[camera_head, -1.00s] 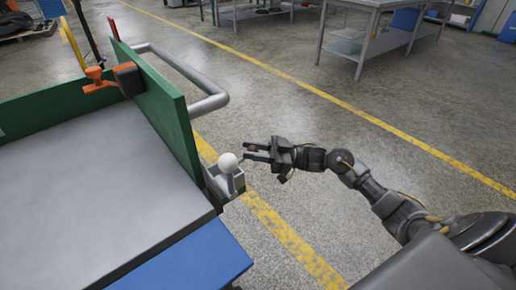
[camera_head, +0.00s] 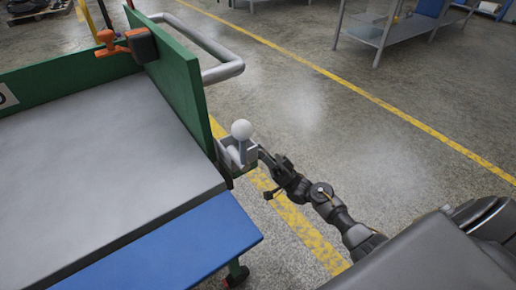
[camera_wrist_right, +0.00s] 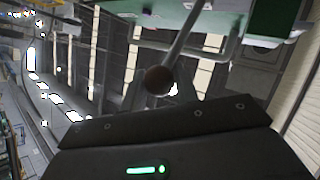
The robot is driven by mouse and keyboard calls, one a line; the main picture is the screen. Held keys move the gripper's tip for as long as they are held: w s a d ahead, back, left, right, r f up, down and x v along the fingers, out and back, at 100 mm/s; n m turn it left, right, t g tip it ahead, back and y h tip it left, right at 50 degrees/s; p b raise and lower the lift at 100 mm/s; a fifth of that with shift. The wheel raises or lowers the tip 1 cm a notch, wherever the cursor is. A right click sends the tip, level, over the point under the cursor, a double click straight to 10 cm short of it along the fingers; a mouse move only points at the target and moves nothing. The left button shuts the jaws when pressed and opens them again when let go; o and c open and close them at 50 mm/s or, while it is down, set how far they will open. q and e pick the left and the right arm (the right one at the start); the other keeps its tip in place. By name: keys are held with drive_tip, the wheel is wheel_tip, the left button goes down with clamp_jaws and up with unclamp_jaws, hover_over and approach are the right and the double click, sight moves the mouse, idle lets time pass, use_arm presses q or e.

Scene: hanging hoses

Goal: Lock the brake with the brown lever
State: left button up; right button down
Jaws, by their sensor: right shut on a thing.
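The brown lever's round knob (camera_wrist_right: 157,80) shows in the right wrist view at the end of a slim grey rod, just beyond the dark gripper body. In the head view I cannot make out the knob. My right gripper (camera_head: 265,157) is close beside the grey bracket (camera_head: 238,157) on the cart's outer side, and it is shut on the brown lever; its fingers hide the contact. A white ball-topped lever (camera_head: 241,131) stands upright in the same bracket, left of the gripper. My left gripper is out of view.
The cart has a green side wall (camera_head: 182,85), a grey tubular handle (camera_head: 222,70), a blue front edge (camera_head: 185,245) and an orange fitting (camera_head: 110,45). A caster wheel (camera_head: 236,276) is below. Open floor lies to the right, with a metal table (camera_head: 385,30) farther back.

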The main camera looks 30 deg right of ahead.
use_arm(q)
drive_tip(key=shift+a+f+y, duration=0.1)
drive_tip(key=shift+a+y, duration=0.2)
use_arm(e)
drive_tip(key=shift+s+a+f+m+t+h, duration=0.15)
drive_tip(key=shift+f+m+t+h, duration=0.15)
drive_tip(key=shift+m+t, duration=0.15)
drive_tip(key=c, duration=1.1)
unclamp_jaws()
drive_tip(key=shift+a, duration=0.1)
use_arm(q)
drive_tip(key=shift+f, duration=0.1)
use_arm(e)
drive_tip(key=shift+d+f, duration=0.15)
drive_tip(key=shift+d, duration=0.05)
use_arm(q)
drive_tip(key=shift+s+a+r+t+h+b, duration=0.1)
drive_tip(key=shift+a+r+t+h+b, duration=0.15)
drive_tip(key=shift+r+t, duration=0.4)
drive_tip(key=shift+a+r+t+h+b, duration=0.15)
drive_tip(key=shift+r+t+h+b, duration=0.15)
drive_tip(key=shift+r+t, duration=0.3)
use_arm(e)
drive_tip(key=v, duration=0.7)
